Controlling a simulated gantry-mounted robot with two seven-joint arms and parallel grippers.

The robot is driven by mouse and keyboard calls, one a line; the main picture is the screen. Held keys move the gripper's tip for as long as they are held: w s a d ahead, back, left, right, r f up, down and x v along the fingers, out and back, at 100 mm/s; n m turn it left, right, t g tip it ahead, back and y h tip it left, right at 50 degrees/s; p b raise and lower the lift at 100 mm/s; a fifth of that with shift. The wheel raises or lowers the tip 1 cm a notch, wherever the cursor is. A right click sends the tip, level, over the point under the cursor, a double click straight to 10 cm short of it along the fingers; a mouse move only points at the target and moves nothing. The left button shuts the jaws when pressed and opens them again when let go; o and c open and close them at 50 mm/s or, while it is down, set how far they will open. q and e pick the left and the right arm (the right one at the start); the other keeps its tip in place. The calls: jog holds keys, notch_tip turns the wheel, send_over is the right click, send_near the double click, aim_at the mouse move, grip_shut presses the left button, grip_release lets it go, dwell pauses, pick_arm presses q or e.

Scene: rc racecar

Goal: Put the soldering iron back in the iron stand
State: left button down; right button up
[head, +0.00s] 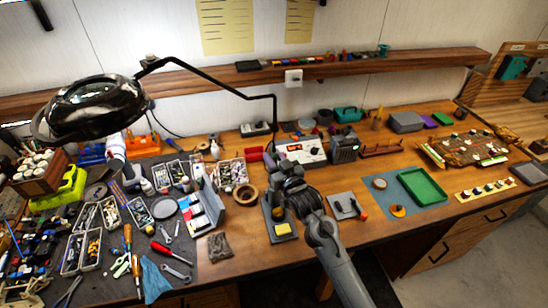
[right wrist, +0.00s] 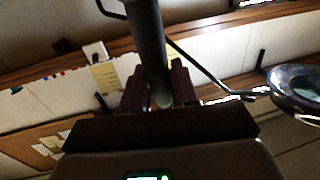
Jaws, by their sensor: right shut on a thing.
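My right gripper (head: 284,180) is over the bench in the head view, just above and behind the iron stand (head: 270,233), a dark base with a yellow sponge (head: 284,230). The gripper and wrist hide the stand's back part. In the right wrist view, my right gripper (right wrist: 160,88) is shut on a dark, round shaft (right wrist: 149,40), which looks like the soldering iron's handle. The shaft runs up out of the picture between the fingers. The iron's tip is not clear in either view. My left gripper cannot be made out.
A soldering station (head: 302,151) stands behind the gripper. A tape roll (head: 245,194) is to its left and a grey pad with an orange-handled tool (head: 346,207) to its right. A magnifier lamp (head: 92,108) hangs at left. A green tray (head: 422,187) lies right.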

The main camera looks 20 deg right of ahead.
jog(key=shift+f+b, duration=0.3)
jog(key=shift+f, duration=0.25)
jog(key=shift+f+b, duration=0.65)
jog(key=shift+f, duration=0.45)
jog(key=shift+f+b, duration=0.5)
jog(key=shift+f, duration=0.3)
jog(key=o, duration=1.1)
jog(key=shift+c, duration=0.2)
jog(key=shift+o, duration=0.2)
jog(key=o, duration=0.3)
jog(key=shift+o, duration=0.2)
